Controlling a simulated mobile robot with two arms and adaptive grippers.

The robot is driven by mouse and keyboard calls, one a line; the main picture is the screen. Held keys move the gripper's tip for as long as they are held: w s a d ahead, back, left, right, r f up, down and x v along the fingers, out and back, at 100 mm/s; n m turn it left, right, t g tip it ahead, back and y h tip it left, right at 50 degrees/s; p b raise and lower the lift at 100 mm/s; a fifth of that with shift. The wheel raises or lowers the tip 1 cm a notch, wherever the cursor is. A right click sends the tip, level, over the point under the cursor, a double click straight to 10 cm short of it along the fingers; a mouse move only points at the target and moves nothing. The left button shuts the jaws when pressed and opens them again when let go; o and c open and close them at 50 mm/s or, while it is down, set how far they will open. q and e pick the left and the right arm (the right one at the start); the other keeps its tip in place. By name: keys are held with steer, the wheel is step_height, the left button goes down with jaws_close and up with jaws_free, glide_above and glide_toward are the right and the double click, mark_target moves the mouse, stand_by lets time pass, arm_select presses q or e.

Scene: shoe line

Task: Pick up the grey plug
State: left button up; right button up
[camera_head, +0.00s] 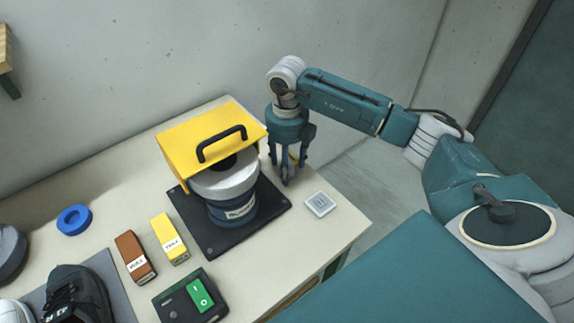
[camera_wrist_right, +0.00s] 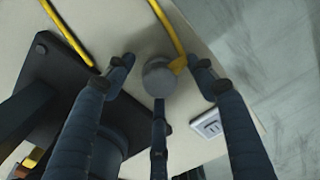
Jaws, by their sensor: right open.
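The grey plug (camera_wrist_right: 158,78) is a round grey piece with a yellow cable at its side, in the right wrist view. It is on or just over the table top. My right gripper (camera_wrist_right: 160,90) is open, with its fingers spread around the plug and no clear grip on it. In the head view my right gripper (camera_head: 287,172) points down behind the machine's right side, and its fingers hide most of the plug. My left gripper is not in view.
A machine with a yellow hood (camera_head: 205,135) stands on a black base (camera_head: 208,238) beside the right gripper. A white socket plate (camera_head: 320,204) lies near the table's right edge. A green-switch box (camera_head: 190,297), yellow block (camera_head: 169,238) and brown block (camera_head: 134,257) are in front.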

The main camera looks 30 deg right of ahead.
steer(key=shift+f, duration=0.15)
steer(key=shift+c, duration=0.3)
steer(key=c, duration=1.2)
steer(key=shift+r, duration=0.2)
